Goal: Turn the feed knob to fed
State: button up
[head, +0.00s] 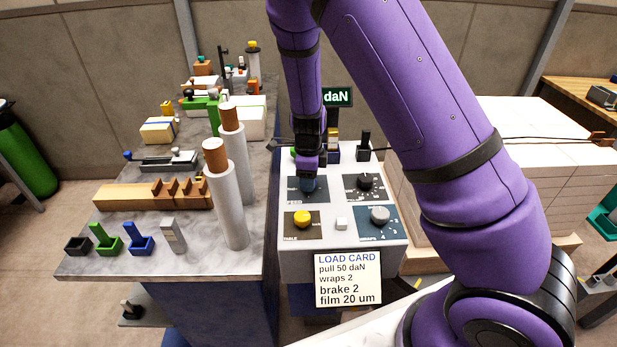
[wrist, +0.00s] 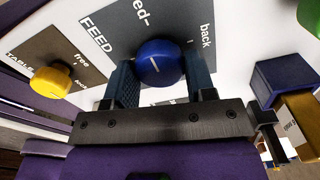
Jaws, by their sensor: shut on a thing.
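The blue feed knob (wrist: 158,64) sits on a dark plate lettered FEED, with a light pointer line on its face. Legends reading "ed-" and "back" show beside it; the rest of the lettering is hidden. My gripper (wrist: 160,82) is shut on the knob, one finger on each side. In the head view my gripper (head: 308,178) comes down over the feed plate from above, and the blue knob (head: 309,185) is mostly hidden beneath it.
The yellow table knob (head: 302,219) is close in front, the black knob (head: 364,182) to the right, and the grey wraps knob (head: 380,215) at front right. A load card (head: 347,279) hangs on the panel front. Two film rolls (head: 226,205) stand at left.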

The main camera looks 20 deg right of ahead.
jog(key=o, duration=0.9)
notch_tip(320, 180, up, 11)
jog(key=shift+f, duration=0.1)
dwell(0.5)
